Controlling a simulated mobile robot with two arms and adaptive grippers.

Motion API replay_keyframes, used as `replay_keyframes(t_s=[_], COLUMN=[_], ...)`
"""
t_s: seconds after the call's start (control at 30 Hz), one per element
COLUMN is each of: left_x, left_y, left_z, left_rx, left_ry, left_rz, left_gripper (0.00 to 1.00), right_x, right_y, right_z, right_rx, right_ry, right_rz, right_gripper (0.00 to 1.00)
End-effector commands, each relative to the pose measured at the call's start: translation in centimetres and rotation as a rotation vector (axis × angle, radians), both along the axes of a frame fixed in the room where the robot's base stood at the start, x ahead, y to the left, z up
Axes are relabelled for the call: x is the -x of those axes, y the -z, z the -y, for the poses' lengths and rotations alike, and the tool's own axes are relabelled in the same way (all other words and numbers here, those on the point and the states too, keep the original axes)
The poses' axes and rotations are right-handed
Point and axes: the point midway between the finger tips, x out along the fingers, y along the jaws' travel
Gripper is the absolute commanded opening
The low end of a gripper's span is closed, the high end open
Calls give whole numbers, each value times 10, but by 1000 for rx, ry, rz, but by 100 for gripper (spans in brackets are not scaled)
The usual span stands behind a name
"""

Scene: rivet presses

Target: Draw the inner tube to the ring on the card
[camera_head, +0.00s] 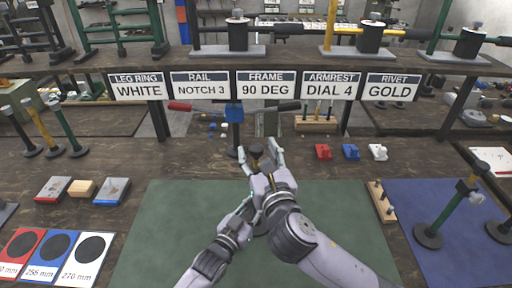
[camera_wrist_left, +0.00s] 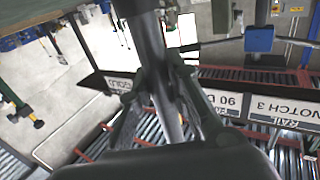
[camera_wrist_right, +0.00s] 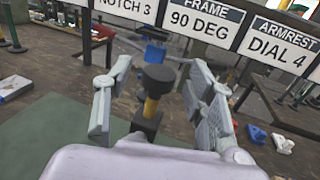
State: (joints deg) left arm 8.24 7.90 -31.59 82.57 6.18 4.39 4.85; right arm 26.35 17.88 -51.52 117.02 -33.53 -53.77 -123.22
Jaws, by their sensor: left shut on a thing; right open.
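An upright leg shows a black top knob (camera_wrist_right: 158,78), a short yellow length of inner tube (camera_wrist_right: 151,106) and a dark collar (camera_wrist_right: 148,124) in the right wrist view. No white ring can be made out on it. The knob also shows in the head view (camera_head: 256,152). My right gripper (camera_head: 262,158) is open, its fingers apart on either side of the knob and yellow tube. My left gripper (camera_wrist_left: 160,100) is shut on the dark outer tube (camera_wrist_left: 152,45), lower down. The leg ring card (camera_head: 137,86) reads WHITE.
The leg stands over a green mat (camera_head: 160,235). A blue mat (camera_head: 440,270) with another leg (camera_head: 452,210) lies right. A wooden peg block (camera_head: 381,202) stands between. Red, blue and white small parts (camera_head: 351,152) sit behind. Diameter cards (camera_head: 52,255) lie front left.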

Motion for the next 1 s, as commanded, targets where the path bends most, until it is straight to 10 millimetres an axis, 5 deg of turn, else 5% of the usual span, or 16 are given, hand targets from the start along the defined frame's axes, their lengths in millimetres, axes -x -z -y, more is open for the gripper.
replay_keyframes(t_s=[0.2, 0.5, 1.0], left_x=[0, 0, 0], left_y=[0, 0, 0], left_z=[0, 0, 0], left_rx=[1, 0, 0], left_ry=[-1, -1, -1], left_rz=[1, 0, 0], left_gripper=[0, 0, 0], right_x=[-19, -21, -21], right_y=[0, 0, 0], right_z=[-5, -5, -5], right_rx=[0, 0, 0], right_ry=[1, 0, 0], right_rz=[0, 1, 0], right_gripper=[51, 51, 18])
